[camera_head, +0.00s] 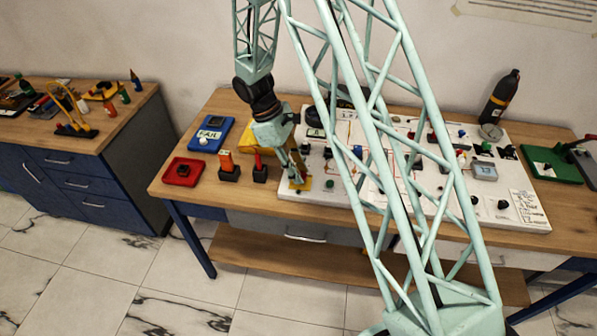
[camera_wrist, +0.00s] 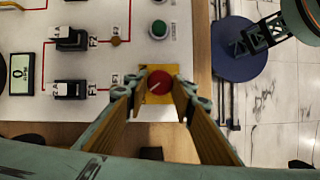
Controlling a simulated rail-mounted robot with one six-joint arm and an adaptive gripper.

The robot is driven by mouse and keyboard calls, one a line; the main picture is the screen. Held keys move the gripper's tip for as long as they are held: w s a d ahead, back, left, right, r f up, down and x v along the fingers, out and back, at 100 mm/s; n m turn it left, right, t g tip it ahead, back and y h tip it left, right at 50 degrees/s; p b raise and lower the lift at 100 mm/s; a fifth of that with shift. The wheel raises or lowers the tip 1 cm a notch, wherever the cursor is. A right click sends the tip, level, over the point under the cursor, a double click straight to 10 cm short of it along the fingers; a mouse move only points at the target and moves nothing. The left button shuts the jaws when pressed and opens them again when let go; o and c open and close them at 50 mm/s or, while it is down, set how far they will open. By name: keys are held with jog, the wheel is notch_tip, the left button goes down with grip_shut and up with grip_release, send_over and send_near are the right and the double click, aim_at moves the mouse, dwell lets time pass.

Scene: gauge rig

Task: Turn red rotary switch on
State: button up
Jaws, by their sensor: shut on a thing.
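The red rotary switch (camera_wrist: 160,83) is a round red knob with a pale pointer line, on a yellow plate (camera_wrist: 159,98) at the edge of the white panel. In the wrist view my gripper (camera_wrist: 160,88) has its two fingers on either side of the knob, shut on it. In the head view my gripper (camera_head: 298,180) reaches down to the left front corner of the white panel (camera_head: 330,200). The knob itself is hidden there behind the fingers; part of the yellow plate (camera_head: 303,184) shows.
A green button (camera_wrist: 158,29) sits beside the switch, and black switches (camera_wrist: 70,89) lie to its left in the wrist view. A red box (camera_head: 183,171), a blue meter (camera_head: 211,133) and small holders (camera_head: 229,172) stand left of the panel.

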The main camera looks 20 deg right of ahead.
jog(key=m, duration=0.2)
jog(key=m+g+y, duration=0.1)
jog(key=m, duration=0.2)
jog(key=shift+w+d+y, duration=0.15)
jog(key=shift+d+y, duration=0.05)
jog(key=shift+y, duration=0.1)
jog(key=m, duration=0.2)
jog(key=m+y, duration=0.1)
jog(key=m, duration=0.1)
jog(key=shift+w+d+m+g+y+b, duration=0.1)
jog(key=shift+d+m+g+y+b, duration=0.05)
jog(key=shift+m+g+y+b, duration=0.2)
jog(key=m+y, duration=0.1)
jog(key=m, duration=0.2)
jog(key=shift+d+m, duration=0.15)
jog(key=shift+m, duration=0.1)
jog(key=shift+m+y+b, duration=0.45)
jog(key=shift+m+y, duration=0.3)
jog(key=shift+m, duration=0.85)
jog(key=o, duration=0.8)
jog(key=shift+o, duration=0.2)
jog(key=shift+r, duration=0.15)
